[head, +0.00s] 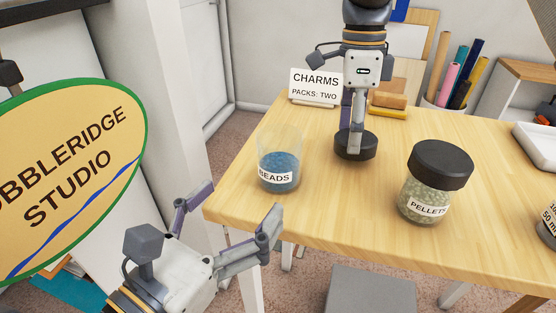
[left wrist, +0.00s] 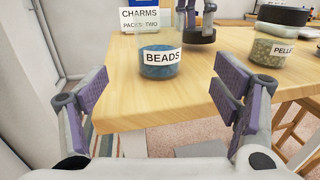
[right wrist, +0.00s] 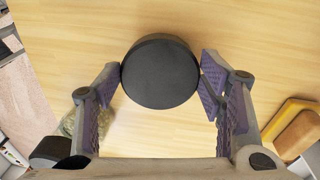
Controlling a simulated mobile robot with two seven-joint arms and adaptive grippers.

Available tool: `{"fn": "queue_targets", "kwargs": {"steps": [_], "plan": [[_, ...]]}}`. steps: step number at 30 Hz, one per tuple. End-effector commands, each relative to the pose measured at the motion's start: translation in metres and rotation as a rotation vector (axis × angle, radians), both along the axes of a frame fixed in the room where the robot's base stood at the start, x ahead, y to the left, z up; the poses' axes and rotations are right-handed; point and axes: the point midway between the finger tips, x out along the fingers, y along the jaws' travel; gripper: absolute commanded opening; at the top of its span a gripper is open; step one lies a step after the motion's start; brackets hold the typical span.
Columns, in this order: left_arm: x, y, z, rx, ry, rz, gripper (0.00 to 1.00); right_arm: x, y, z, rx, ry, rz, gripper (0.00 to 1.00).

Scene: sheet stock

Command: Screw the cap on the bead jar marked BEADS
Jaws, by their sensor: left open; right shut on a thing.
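The BEADS jar (head: 279,168) is a clear, open-topped jar partly filled with blue beads, standing upright on the table. It also shows in the left wrist view (left wrist: 160,58). A black round cap (head: 354,146) is right of the jar and apart from it, at or just above the tabletop; I cannot tell if it touches. My right gripper (right wrist: 162,74) is shut on the cap, one finger at each side. My left gripper (head: 238,210) is open and empty off the table's front left edge, with the jar beyond its fingers.
A PELLETS jar (head: 430,185) with a black lid stands right of the cap. A CHARMS sign (head: 315,86), wooden blocks (head: 388,106) and a pot of rolls (head: 447,100) are at the back. A white tray (head: 538,145) is at the right. The wood between the jars is clear.

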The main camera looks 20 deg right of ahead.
Motion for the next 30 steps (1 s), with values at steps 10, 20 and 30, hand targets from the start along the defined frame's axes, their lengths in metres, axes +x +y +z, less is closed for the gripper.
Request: {"fn": "queue_targets", "kwargs": {"steps": [10,20,30], "plan": [[0.005,-0.005,0.001,0.002,-0.004,-0.001,0.82,0.000,0.000,-0.001,0.000,0.000,0.000,0.51],[0.043,-0.046,0.003,0.003,-0.007,-0.001,0.82,0.000,0.000,0.007,0.000,-0.011,0.000,0.51],[0.046,-0.050,0.002,0.003,-0.003,-0.001,0.82,0.000,0.000,0.006,-0.001,-0.010,0.000,0.51]]}}
